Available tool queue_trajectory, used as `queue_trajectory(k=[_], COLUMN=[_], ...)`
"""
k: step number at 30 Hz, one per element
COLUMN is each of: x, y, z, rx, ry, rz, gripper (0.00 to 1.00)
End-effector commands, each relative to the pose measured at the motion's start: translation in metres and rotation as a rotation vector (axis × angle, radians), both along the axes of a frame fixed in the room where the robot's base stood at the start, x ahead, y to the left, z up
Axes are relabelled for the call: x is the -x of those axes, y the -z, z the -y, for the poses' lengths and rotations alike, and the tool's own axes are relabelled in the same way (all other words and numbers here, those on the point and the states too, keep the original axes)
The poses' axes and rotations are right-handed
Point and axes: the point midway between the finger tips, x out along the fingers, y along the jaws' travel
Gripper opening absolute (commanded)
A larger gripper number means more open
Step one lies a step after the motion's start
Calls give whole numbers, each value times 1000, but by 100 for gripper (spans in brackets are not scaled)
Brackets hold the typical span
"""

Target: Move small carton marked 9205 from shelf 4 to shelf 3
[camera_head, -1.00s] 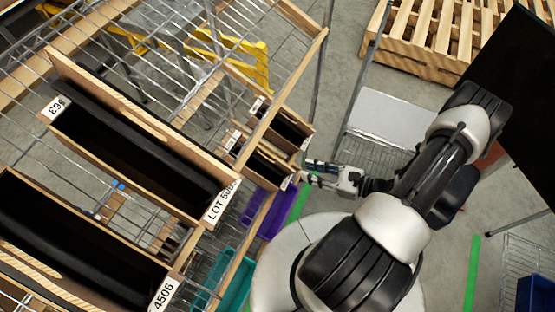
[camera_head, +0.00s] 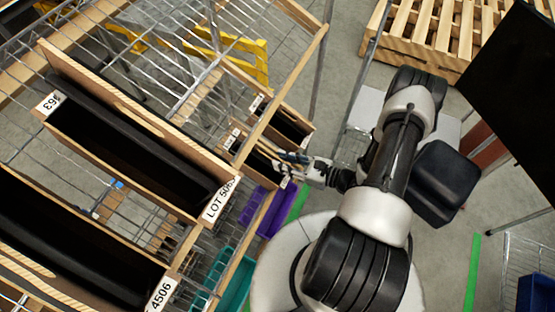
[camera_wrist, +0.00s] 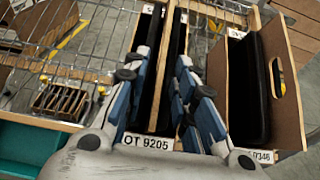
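The small carton marked 9205 is a narrow, open-topped brown carton with a dark interior. In the wrist view its white label (camera_wrist: 148,142) faces me at the bottom edge, with the first letter partly hidden. Its thin brown wall (camera_wrist: 165,72) runs between my fingers. My gripper (camera_wrist: 169,50) is open, with blue and grey fingers apart on either side of this wall; contact cannot be told. In the head view my gripper (camera_head: 280,156) reaches in from the right over the near end of this small carton (camera_head: 257,161), partly hiding it.
Another small carton marked 0346 (camera_wrist: 282,85) stands close on the right. Large cartons, one marked LOT 506 (camera_head: 140,140) and one 4506 (camera_head: 75,240), sit tilted at left. A wooden shelf rail (camera_head: 285,97) passes near my gripper. Purple (camera_head: 280,213) and teal bins lie below.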

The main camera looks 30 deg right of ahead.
Motion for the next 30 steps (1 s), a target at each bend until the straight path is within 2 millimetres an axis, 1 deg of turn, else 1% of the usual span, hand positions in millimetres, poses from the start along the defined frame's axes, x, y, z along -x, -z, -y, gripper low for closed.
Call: queue_trajectory(k=[9,30], x=[-2,-1], y=[0,0], z=[-1,-1], rx=[0,0], ry=[0,0], rz=[0,0], gripper=[25,2])
